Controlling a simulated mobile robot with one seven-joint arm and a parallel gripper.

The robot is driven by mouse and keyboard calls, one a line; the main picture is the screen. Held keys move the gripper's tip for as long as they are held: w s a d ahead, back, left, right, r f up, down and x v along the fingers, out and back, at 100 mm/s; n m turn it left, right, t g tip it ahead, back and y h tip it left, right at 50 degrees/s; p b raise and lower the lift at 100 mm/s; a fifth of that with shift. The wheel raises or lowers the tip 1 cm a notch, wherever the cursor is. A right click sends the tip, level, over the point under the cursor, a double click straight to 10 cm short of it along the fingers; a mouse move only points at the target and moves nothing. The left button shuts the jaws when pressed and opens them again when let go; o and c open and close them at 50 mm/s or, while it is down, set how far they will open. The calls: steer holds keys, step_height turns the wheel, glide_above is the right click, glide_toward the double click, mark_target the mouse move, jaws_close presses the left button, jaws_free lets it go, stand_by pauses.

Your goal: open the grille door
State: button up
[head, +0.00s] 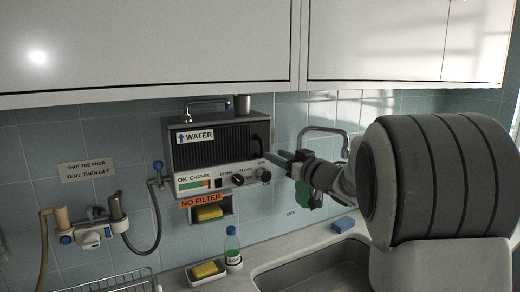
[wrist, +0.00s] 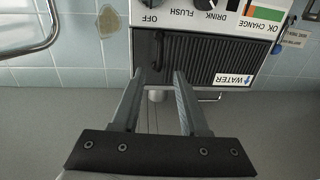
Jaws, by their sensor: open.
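The grille door (head: 212,146) is the dark ribbed front of the wall-mounted water unit, with a "WATER" label at its upper left; it looks shut. It also shows upside down in the wrist view (wrist: 220,58). A dark upright handle (wrist: 158,50) stands near the door's right edge in the head view. My gripper (head: 277,154) is just right of the unit there. In the wrist view my gripper (wrist: 159,73) is open and empty, and the handle appears in line with the gap between its fingertips. I cannot tell whether they touch.
Knobs (head: 264,174) sit on the panel below the door, and a metal faucet (head: 325,131) is to the right. White cabinets (head: 400,50) hang above. A soap bottle (head: 233,248), a yellow sponge (head: 205,270) and a sink (head: 315,270) are below.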

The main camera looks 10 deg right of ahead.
mark_target(262, 147)
steer(key=x, duration=0.8)
steer(key=shift+w, duration=0.1)
jaws_close()
stand_by(1.2)
